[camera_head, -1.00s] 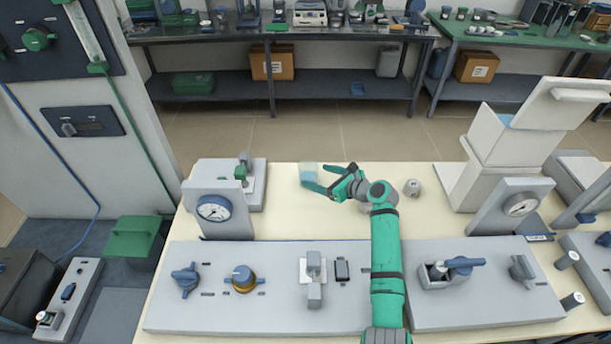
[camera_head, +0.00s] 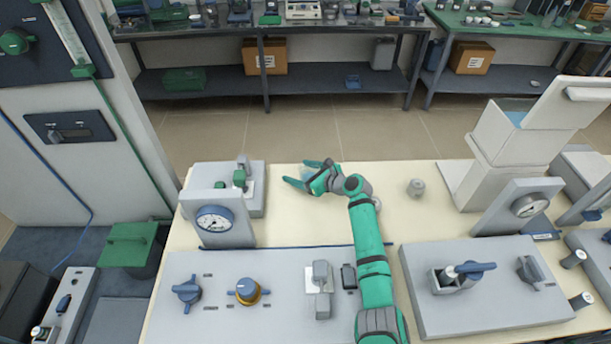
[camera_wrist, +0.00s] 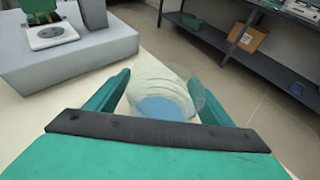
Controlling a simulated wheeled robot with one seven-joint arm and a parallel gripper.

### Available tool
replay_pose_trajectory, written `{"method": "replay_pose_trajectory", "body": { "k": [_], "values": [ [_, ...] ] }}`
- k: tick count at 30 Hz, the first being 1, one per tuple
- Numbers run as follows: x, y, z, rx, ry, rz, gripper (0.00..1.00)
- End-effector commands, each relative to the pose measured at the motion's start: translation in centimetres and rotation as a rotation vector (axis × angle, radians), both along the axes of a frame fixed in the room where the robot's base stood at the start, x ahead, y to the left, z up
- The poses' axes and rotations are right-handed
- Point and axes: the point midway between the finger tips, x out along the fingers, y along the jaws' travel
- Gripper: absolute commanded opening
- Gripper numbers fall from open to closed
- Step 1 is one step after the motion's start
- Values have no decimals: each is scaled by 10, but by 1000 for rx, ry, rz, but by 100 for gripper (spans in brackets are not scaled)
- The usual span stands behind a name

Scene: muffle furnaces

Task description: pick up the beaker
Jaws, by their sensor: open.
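The beaker (camera_wrist: 163,92) is clear, with blue contents near its bottom in the wrist view. It stands on the cream tabletop and sits between the two green fingers of my gripper (camera_wrist: 155,95). In the head view my gripper (camera_head: 303,174) is at the far part of the table, fingers spread around the beaker, which is mostly hidden there by the gripper. The fingers appear apart from the glass, with no clear grip on it. The beaker's lower part is hidden by the dark gripper bar in the wrist view.
A grey block with a green-knobbed device (camera_head: 241,180) stands left of my gripper. A dial gauge (camera_head: 214,221) is nearer. Control panels (camera_head: 210,325) fill the front.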

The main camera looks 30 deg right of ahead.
Motion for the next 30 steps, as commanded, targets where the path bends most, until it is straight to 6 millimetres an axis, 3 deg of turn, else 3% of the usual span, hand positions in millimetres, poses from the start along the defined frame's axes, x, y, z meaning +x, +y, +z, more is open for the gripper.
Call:
{"method": "replay_pose_trajectory", "body": {
  "k": [2, 6, 9, 19, 30],
  "values": [
    [-1, -3, 0, 1, 0, -4, 72],
    [-2, -3, 0, 0, 0, -4, 39],
    [-1, -2, 1, 0, -1, -2, 20],
    [1, 1, 10, -2, -3, 2, 20],
    [1, 1, 75, -2, -4, 1, 20]
  ]
}}
